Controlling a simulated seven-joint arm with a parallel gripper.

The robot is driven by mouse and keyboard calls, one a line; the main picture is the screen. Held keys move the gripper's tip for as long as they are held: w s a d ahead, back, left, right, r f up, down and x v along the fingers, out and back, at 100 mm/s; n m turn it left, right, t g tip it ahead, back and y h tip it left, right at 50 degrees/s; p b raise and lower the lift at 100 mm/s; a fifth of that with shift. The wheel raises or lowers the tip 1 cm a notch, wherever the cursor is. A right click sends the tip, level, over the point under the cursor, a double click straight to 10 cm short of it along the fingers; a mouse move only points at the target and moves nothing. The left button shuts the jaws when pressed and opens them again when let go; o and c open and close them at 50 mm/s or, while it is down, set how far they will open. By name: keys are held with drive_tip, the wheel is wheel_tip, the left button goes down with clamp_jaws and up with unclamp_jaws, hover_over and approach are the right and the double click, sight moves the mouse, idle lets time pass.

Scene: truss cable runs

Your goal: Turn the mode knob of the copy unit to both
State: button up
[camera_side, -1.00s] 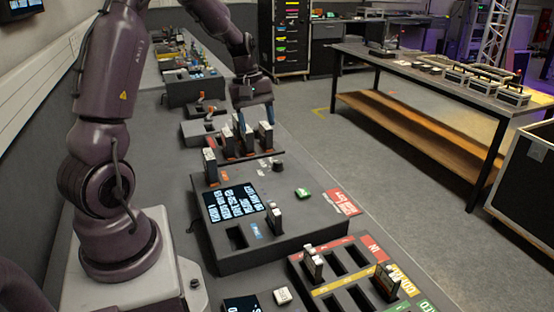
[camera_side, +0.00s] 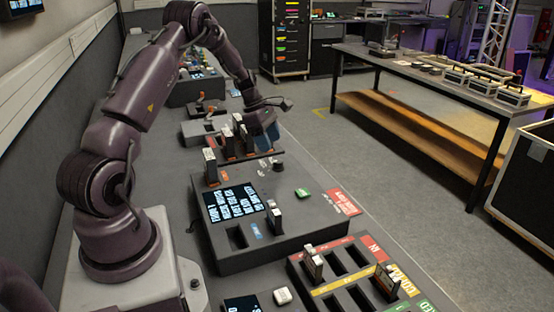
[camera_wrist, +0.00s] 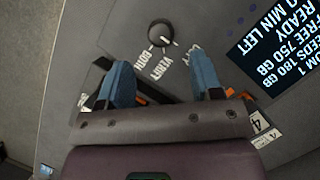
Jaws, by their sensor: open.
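The copy unit (camera_side: 235,262) is a dark grey box with a lit display (camera_side: 238,202). Its mode knob (camera_side: 278,166), small, black and round, stands near the unit's far end. In the wrist view the knob (camera_wrist: 161,33) is near the top centre, with white labels reading COPY, VERIFY and BOTH fanned below it. I cannot clearly tell which label it points to. My gripper (camera_side: 268,138) is tilted and above the far end of the unit, short of the knob. In the wrist view its blue fingers (camera_wrist: 161,68) are apart, with nothing between them, over the labels.
Several upright cartridges (camera_side: 226,142) stand in a rack just left of my gripper. A green button (camera_side: 303,193) and another upright cartridge (camera_side: 275,218) are on the unit. A slotted tray (camera_side: 335,285) with coloured strips lies nearer the camera. Open floor is to the right.

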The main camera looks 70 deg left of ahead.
sight(278, 160)
drive_tip(key=x, duration=0.6)
drive_tip(key=shift+w+d+f, duration=0.1)
drive_tip(key=shift+f, duration=0.2)
drive_tip(key=c, duration=0.9)
